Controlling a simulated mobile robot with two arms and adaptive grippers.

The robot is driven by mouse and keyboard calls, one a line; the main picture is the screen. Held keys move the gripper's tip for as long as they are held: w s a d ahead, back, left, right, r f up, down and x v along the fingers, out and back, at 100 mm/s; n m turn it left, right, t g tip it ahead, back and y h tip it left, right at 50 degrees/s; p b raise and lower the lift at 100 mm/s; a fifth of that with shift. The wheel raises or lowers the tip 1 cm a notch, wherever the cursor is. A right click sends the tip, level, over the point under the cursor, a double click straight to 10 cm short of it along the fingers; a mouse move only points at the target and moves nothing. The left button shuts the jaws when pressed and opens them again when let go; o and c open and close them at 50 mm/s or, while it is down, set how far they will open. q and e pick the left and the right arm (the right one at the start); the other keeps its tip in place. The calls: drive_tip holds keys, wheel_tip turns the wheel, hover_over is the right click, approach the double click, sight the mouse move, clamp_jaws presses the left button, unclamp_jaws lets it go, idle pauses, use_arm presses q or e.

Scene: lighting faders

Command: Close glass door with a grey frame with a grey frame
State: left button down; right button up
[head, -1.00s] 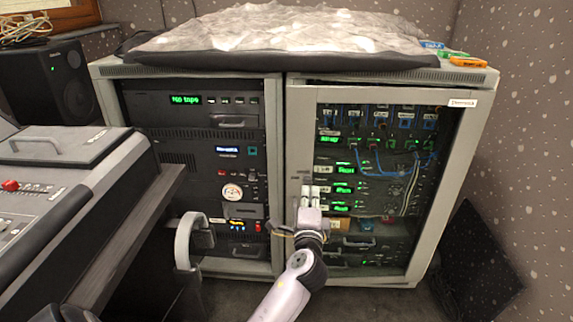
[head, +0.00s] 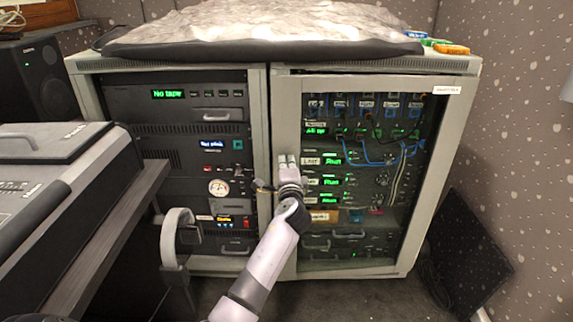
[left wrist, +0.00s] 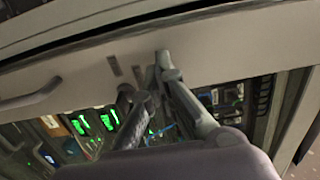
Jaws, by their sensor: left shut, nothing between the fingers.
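The glass door with a grey frame (head: 287,118) covers the right half of the rack cabinet. Its frame lies almost flush with the cabinet front, with a thin dark gap along the top; I cannot tell whether it is fully closed. My left gripper (head: 288,160) is shut and empty, its fingertips at the door's left upright, around mid-height. In the left wrist view, the fingers (left wrist: 145,76) are against or just in front of the grey door frame (left wrist: 210,55); contact is unclear. A grey handle (left wrist: 32,96) shows on the frame there. My right gripper is out of view.
A mixing console (head: 50,175) stands at the left, with a chair-like grey armrest (head: 172,238) near the cabinet. Left rack units (head: 185,130) are uncovered. A dark panel (head: 470,250) leans at the right wall. A cloth-like cover (head: 265,30) lies on top.

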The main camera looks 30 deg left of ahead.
use_arm(q)
drive_tip(key=shift+w+a, duration=0.35)
drive_tip(key=shift+w, duration=0.1)
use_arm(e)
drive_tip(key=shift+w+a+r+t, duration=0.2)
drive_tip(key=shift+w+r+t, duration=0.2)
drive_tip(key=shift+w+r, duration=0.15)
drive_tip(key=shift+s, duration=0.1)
